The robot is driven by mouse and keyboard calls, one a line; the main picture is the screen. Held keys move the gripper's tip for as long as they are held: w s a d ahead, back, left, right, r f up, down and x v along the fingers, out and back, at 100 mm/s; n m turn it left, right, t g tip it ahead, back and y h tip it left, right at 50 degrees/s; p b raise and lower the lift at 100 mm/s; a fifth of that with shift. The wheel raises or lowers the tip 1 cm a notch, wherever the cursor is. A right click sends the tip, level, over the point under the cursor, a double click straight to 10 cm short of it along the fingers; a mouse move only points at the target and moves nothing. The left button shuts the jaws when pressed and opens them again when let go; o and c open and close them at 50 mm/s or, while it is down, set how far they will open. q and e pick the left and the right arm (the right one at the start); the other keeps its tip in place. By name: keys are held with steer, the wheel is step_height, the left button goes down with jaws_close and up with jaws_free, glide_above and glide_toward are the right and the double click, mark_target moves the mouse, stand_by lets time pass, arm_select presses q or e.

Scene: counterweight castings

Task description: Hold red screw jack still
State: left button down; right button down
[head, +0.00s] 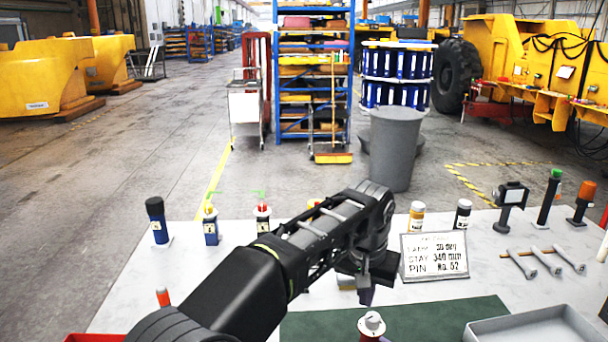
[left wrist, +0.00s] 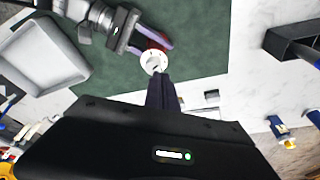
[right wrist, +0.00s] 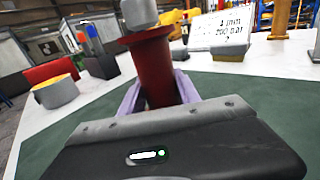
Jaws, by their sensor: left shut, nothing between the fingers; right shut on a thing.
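The red screw jack (head: 371,325) with its pale round top stands upright on the green mat at the head view's bottom edge. It is seen from above in the left wrist view (left wrist: 154,62), and its red flanged body fills the middle of the right wrist view (right wrist: 150,65). My right gripper (right wrist: 157,95) is shut around the red body; its purple fingers also show in the left wrist view (left wrist: 152,42). My left gripper (head: 367,292) is shut and empty above the mat. Its closed fingertips (left wrist: 161,85) appear close to the pale top; I cannot tell whether they touch.
The green mat (head: 440,314) lies on the pale table. A grey tray (head: 545,330) is at front right. A lettered sign (head: 435,256) stands behind the mat, with bottles, stands and pins around it. My left arm covers the table's middle.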

mark_target(372, 321)
arm_select(q)
steer(key=shift+f, duration=0.1)
steer(key=shift+f, duration=3.4)
steer(key=shift+w, duration=0.1)
steer(key=shift+s+d, duration=0.25)
steer(key=shift+d, duration=0.1)
steer(key=shift+s+d, duration=0.2)
steer(key=shift+d, duration=0.25)
steer(key=shift+s+d, duration=0.1)
steer(key=shift+d, duration=0.35)
steer(key=shift+s, duration=0.1)
